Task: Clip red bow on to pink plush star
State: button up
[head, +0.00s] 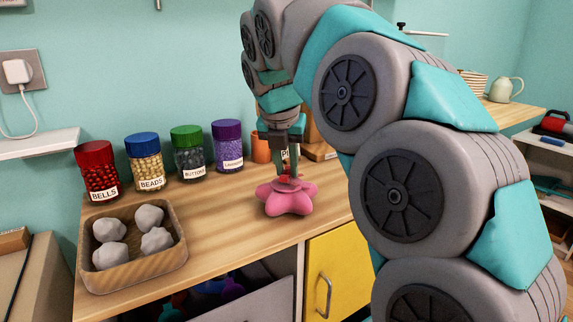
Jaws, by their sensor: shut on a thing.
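The pink plush star (287,202) lies on the wooden counter, right of the middle of its length. My gripper (288,178) points down right over the star's centre. It is shut on the red bow (284,179), of which only a little red shows between and beside the fingers. The bow is at the top of the star; I cannot tell whether it is touching or clipped on.
A wooden tray (86,272) with several grey lumps stands at the counter's front left. Jars of bells (98,172), beads (145,160), buttons (189,152) and lavender (228,146) line the back. The counter (222,215) between tray and star is clear. An open drawer (250,300) is below.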

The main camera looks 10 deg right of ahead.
jog(key=shift+f, duration=0.4)
dwell(0.6)
jog(key=o, duration=0.9)
jog(key=v, duration=0.7)
jog(key=shift+s+r, duration=0.2)
jog(key=shift+r, duration=0.15)
